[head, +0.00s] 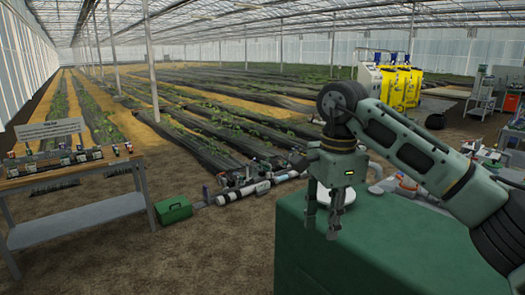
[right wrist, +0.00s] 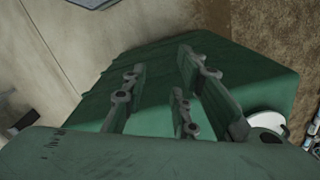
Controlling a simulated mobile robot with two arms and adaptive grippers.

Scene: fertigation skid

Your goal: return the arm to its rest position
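My right arm comes in from the right in the head view, bent at the elbow, with the wrist pointing down. My right gripper (head: 323,213) hangs over the green top of my own base. In the right wrist view its fingers (right wrist: 180,100) are spread apart, with nothing between them. My left arm and left gripper are not in view.
A workbench (head: 75,212) with small fittings and a sign (head: 50,129) stands at the left. A green toolbox (head: 173,210) and white pipework (head: 243,191) lie on the ground. Yellow tanks (head: 401,88) stand at the back right. Bare soil lies between bench and base.

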